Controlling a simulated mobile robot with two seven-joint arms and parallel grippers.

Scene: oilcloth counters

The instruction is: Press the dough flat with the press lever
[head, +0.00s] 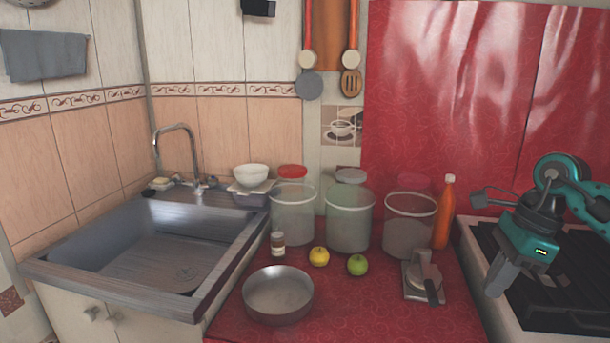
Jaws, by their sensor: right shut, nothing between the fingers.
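A small grey press (411,291) stands on the red counter, left of the stove. Its lever (432,288) has a dark handle that slants down toward the front right of the press. I cannot make out any dough; the top parts of the press may hide it. My right gripper (496,292) is teal and grey, shut and empty. It points down over the stove's left edge, to the right of the press and apart from it. My left gripper is not in view.
A metal pan (278,294), a yellow apple (319,257) and a green apple (357,265) sit left of the press. Large clear jars (349,220) and an orange bottle (444,215) stand behind. The stove (560,300) is at right. The counter's front is clear.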

